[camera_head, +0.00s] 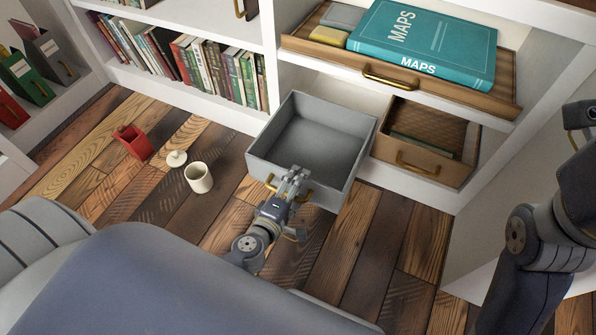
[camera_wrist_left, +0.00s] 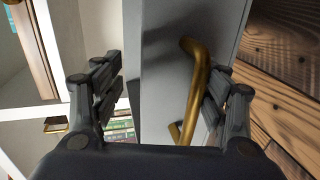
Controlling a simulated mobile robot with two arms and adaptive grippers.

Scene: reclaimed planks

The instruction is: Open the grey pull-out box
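The grey pull-out box (camera_head: 316,139) stands well out from the lower shelf in the head view, and its inside looks empty. Its brass handle (camera_head: 306,196) is on the front face, partly hidden by my left gripper (camera_head: 292,181). In the left wrist view, my left gripper (camera_wrist_left: 160,92) has its fingers wide apart. The brass handle (camera_wrist_left: 196,85) lies between them, close to the right finger; I cannot tell whether they touch. The grey front (camera_wrist_left: 165,60) is behind the handle. My right arm shows at the right of the head view, but I cannot see its gripper fingers.
A brown box (camera_head: 426,165) sits right of the grey box. Above it, a wooden drawer (camera_head: 330,45) holds a teal MAPS book (camera_head: 425,42). A red box (camera_head: 133,141), a cream mug (camera_head: 198,177) and a lid (camera_head: 176,158) are on the plank floor.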

